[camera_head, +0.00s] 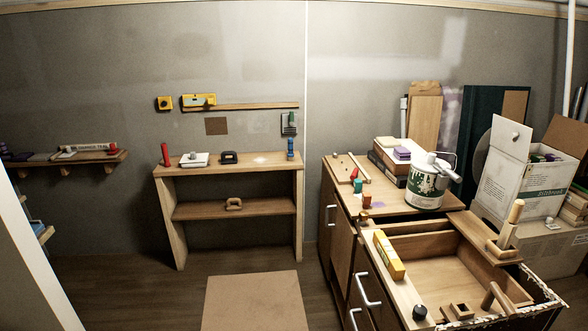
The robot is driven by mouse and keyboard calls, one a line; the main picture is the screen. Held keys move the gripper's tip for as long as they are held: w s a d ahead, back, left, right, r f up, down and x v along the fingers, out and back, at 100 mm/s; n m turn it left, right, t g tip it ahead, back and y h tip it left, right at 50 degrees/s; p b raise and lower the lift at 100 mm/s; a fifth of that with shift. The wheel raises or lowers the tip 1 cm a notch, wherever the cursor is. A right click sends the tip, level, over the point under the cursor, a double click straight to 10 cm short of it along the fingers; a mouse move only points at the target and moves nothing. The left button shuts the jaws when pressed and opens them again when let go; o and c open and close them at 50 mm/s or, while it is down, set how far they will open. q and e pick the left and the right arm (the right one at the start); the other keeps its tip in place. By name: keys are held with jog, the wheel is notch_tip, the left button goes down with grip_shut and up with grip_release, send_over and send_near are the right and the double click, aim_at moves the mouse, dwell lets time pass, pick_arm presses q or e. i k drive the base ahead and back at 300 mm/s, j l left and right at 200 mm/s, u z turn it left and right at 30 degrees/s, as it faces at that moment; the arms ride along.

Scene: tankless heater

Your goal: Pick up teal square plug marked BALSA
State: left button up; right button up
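A small teal block (358,186), which may be the teal plug, stands on the wooden cabinet top (400,200) at the right. It is too small for me to read any marking or be sure of its shape. An orange-brown block (367,201) stands just in front of it. Neither of my grippers shows in the head view.
A paint can (424,190) stands to the right of the teal block. A wooden shelf unit (235,167) stands against the wall, with floor between.

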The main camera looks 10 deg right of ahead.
aim_at(358, 183)
jog(key=i+j, duration=0.15)
jog(key=i, duration=0.65)
jog(key=i+j+u, duration=0.1)
jog(key=i, duration=0.7)
